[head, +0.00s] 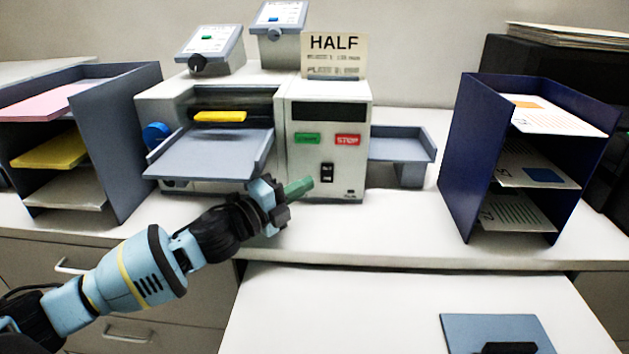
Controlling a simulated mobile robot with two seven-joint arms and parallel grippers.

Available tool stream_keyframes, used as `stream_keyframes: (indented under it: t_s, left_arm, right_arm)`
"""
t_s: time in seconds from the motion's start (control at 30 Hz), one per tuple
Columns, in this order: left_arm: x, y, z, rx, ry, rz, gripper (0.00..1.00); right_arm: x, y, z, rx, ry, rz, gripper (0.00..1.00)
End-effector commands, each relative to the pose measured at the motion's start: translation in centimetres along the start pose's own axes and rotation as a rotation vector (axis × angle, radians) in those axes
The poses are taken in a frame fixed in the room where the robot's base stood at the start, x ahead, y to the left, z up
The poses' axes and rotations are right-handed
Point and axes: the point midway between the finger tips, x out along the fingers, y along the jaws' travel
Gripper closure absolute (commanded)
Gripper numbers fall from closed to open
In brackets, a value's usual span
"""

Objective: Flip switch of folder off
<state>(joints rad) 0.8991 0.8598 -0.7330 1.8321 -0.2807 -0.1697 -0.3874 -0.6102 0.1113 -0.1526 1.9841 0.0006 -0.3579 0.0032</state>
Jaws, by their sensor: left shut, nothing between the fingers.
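The folder (280,133) is a white and grey machine on the back counter. Its front panel has a green button (307,139), a red STOP button (347,141) and a black rocker switch (327,172) below them. My left gripper (300,187) is shut and empty, its greenish fingertips just left of and slightly below the switch, apparently in front of the panel. I cannot tell whether the fingertips touch the panel, and the switch's on or off position is too small to read. My right gripper is not in view.
A grey paper rack (110,150) stands left, a dark blue rack (473,160) right. A grey tray (402,146) juts from the folder's right side. A HALF sign (334,55) stands on top. A blue-grey board (460,330) lies on the front table, otherwise mostly clear.

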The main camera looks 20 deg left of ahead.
Motion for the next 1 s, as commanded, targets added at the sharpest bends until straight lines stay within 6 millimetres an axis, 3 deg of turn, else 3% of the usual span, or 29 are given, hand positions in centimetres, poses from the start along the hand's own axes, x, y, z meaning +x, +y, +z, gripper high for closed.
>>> stream_keyframes:
  t_s: [0.1, 0.3, 1.0]
  left_arm:
    - [-1.8, 0.3, -0.1, -0.001, 0.001, 0.004, 1.0]
    - [-3.4, 0.1, -0.1, -0.002, 0.001, 0.001, 1.0]
    - [-3.6, -0.1, -0.1, 0.0, 0.001, -0.001, 1.0]
  right_arm:
    - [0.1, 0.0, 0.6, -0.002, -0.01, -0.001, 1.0]
    - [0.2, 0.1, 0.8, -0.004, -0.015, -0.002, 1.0]
    - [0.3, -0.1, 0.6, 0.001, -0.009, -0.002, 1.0]
